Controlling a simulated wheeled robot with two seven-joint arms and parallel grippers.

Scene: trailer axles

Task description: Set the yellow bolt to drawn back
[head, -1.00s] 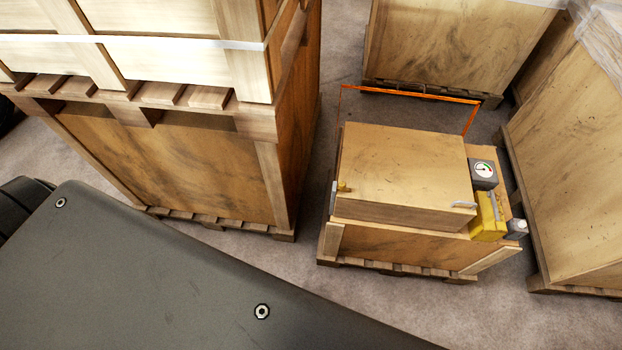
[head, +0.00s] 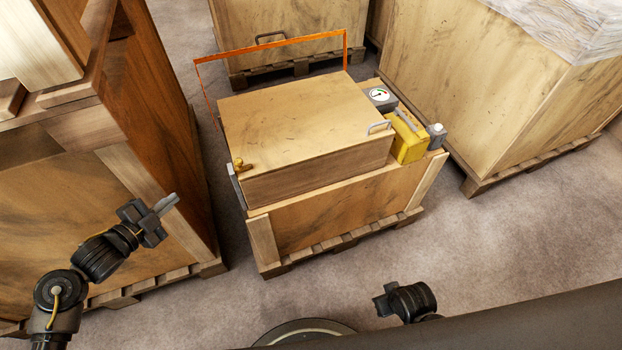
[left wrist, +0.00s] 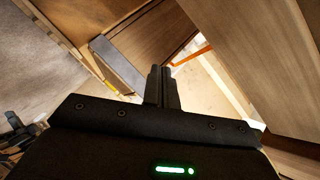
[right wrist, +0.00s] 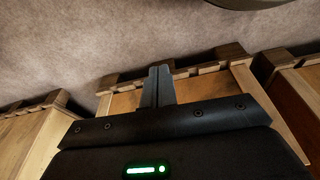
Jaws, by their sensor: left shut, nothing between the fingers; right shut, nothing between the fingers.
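The yellow bolt (head: 240,165) is a small brass-yellow knob at the near left top corner of the wooden box (head: 300,110), close to a grey metal strip on its left side. Its exact setting is too small to tell. My left gripper (head: 168,204) is shut and empty, left of and nearer than the bolt, apart from it and in front of the tall crate. Its closed fingers show in the left wrist view (left wrist: 162,86). My right gripper (head: 382,304) is low at the front, far from the bolt; its fingers are shut and empty in the right wrist view (right wrist: 158,86).
The box sits on a wooden crate (head: 340,220) on a pallet. A yellow case (head: 410,140), a gauge (head: 379,95) and an orange frame (head: 270,50) are around it. A tall crate (head: 60,210) stands at left, with a narrow floor gap between. Floor at right front is clear.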

